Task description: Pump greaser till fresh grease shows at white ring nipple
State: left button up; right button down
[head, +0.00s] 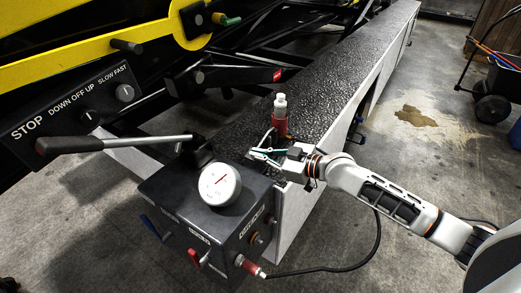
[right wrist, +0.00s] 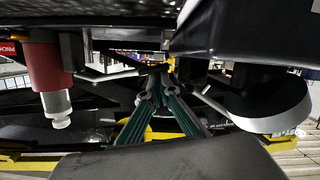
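The greaser (head: 280,116), a red cylinder with a clear-white top, stands upright at the edge of the black deck. In the right wrist view the greaser (right wrist: 50,75) hangs upside down at the left. My right gripper (head: 255,154) is just in front of and left of the greaser, over the control box. Its green-padded fingers (right wrist: 158,82) come close together at the tips in the wrist view, and I cannot tell whether anything thin is between them. I cannot make out a white ring nipple in either view. My left gripper is not in view.
A round gauge (head: 220,184) sits on the black control box (head: 190,215), close to my right gripper. A long lever (head: 125,143) extends left of it. A black hose (head: 340,267) runs from a red fitting (head: 250,266).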

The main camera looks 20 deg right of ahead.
jog(key=r, duration=0.1)
jog(key=r+p, duration=0.1)
jog(key=p, duration=0.1)
jog(key=shift+s+a+r, duration=0.35)
jog(key=shift+r, duration=0.05)
jog(key=v, duration=1)
jog(key=shift+s+a, duration=0.1)
jog(key=shift+a, duration=0.05)
